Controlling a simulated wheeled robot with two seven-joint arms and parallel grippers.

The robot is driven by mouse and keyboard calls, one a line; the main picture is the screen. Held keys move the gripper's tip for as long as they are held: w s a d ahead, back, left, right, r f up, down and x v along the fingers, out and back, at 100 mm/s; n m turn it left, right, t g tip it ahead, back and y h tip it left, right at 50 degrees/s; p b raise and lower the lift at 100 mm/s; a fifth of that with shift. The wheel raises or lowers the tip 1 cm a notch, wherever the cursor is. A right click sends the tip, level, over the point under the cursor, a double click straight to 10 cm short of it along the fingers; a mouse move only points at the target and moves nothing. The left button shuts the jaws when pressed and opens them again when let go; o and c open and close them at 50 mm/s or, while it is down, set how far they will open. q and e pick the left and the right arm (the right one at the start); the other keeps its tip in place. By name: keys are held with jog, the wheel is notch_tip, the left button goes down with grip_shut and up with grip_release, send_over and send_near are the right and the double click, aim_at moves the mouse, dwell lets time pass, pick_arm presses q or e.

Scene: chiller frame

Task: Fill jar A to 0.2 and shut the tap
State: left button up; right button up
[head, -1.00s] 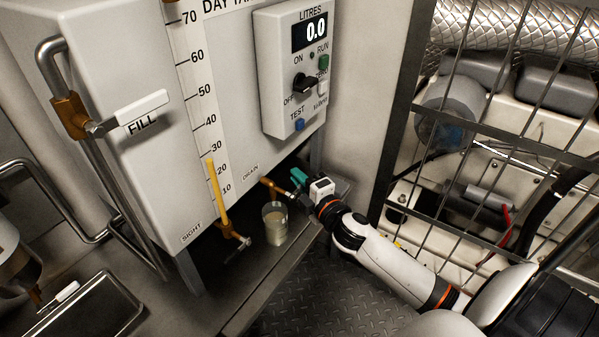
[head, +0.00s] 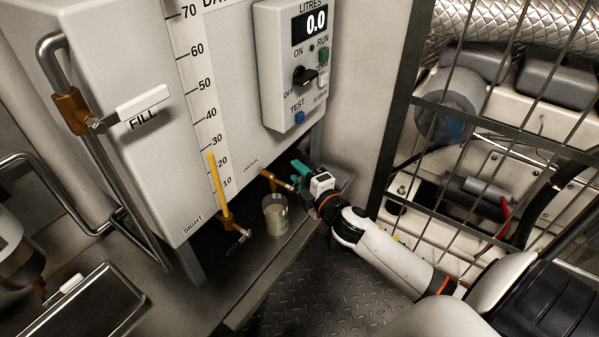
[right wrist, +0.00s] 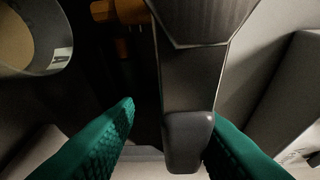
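A clear jar (head: 276,216) with pale liquid in its lower part stands upright on the ledge below the tank's brass drain tap (head: 268,179). No letter on it is readable. In the right wrist view the jar (right wrist: 62,45) is cut off at upper left, and the brass tap body (right wrist: 122,12) shows at the top. My right gripper (head: 298,174) is at the tap. Its teal fingers (right wrist: 165,135) are apart, with a dark lever (right wrist: 188,100) between them. The left finger has a gap to the lever; contact on the right is unclear. My left gripper is out of view.
The tank's control box (head: 292,70) reads 0.0 litres. A yellow sight column (head: 217,183) stands near 20, with a second brass tap (head: 232,226) below. A FILL lever (head: 142,104) is at left. A wire cage (head: 490,130) stands at right.

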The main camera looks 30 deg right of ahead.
jog(key=shift+r, duration=0.2)
jog(key=s+p, duration=0.1)
jog(key=s, duration=1.1)
jog(key=shift+r, duration=0.1)
